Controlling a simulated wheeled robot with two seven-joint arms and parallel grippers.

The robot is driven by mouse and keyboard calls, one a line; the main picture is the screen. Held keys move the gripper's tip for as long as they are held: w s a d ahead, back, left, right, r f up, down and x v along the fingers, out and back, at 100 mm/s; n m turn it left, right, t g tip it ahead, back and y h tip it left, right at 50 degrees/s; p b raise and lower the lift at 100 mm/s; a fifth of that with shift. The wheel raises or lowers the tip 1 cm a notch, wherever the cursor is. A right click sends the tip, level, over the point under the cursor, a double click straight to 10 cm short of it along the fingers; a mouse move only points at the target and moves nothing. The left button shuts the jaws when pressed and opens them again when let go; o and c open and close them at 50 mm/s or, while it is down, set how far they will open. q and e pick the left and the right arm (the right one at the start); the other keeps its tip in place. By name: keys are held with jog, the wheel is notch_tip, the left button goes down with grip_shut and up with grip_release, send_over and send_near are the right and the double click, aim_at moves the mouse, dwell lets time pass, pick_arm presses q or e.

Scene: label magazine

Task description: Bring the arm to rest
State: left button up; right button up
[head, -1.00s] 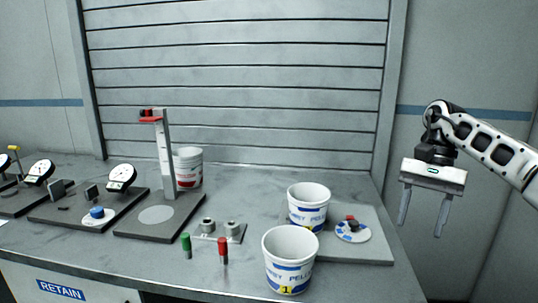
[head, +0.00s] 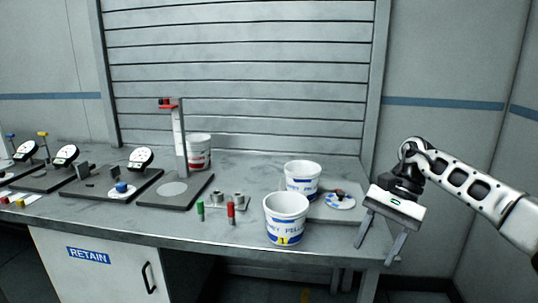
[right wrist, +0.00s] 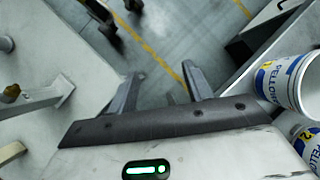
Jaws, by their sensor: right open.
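My right gripper (head: 377,240) is open and empty. In the head view it hangs at the right end of the bench (head: 240,228), fingers pointing down past the bench edge. In the right wrist view its two spread fingers (right wrist: 158,88) have only floor beyond them. My left gripper is not in view.
Two white pellet buckets (head: 286,222) (head: 303,178) stand left of the gripper, the rear one by a grey plate with a white disc (head: 339,200).

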jog(key=s+a+f+m+t+y, duration=0.2)
jog(key=s+a+f+m+y, duration=0.1)
jog(key=a+m+y, duration=0.4)
jog(key=s+a+f+m+t+y, duration=0.2)
jog(key=a+m, duration=0.3)
jog(key=a, duration=0.4)
jog(key=s+a+f+m+t+y, duration=0.2)
jog(key=s+a+f+m+y, duration=0.1)
jog(key=a+m+y, duration=0.4)
jog(key=s+d+f+n+t+h, duration=0.3)
jog(key=s+d+f+n+h, duration=0.5)
jog(key=n, duration=0.7)
jog(key=s+d+f+n+t+h, duration=0.4)
jog(key=s+d+f+n+h, duration=0.5)
jog(key=f+n, duration=0.3)
jog(key=n+h, duration=0.1)
jog(key=n, duration=0.1)
jog(key=shift+d+f+n+t, duration=0.2)
jog(key=shift+n+t, duration=0.1)
jog(key=shift+n, duration=0.1)
